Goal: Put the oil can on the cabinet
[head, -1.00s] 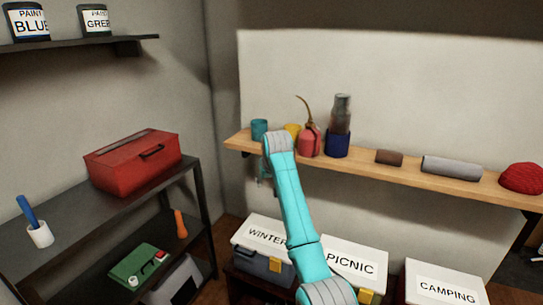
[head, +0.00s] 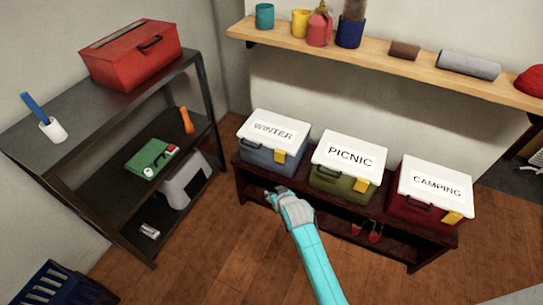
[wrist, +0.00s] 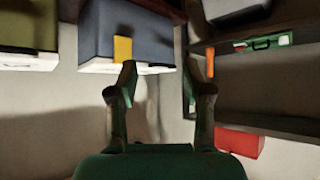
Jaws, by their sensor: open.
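The red oil can (head: 319,28) stands upright on the wooden wall shelf, between a yellow cup and a dark blue holder. Its spout is cut off by the top edge of the head view. A low dark wooden cabinet (head: 262,203) stands on the floor below, with three lidded boxes along its top. My gripper (head: 270,193) is in front of the cabinet's left part, well below the oil can. In the wrist view its fingers (wrist: 160,88) are apart with nothing between them. The oil can is not in the wrist view.
The WINTER (head: 273,158), PICNIC (head: 345,188) and CAMPING (head: 431,209) boxes fill much of the cabinet top. A metal rack (head: 80,150) with a red toolbox (head: 131,66) stands at left. The wall shelf (head: 430,70) also holds cups and rolls.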

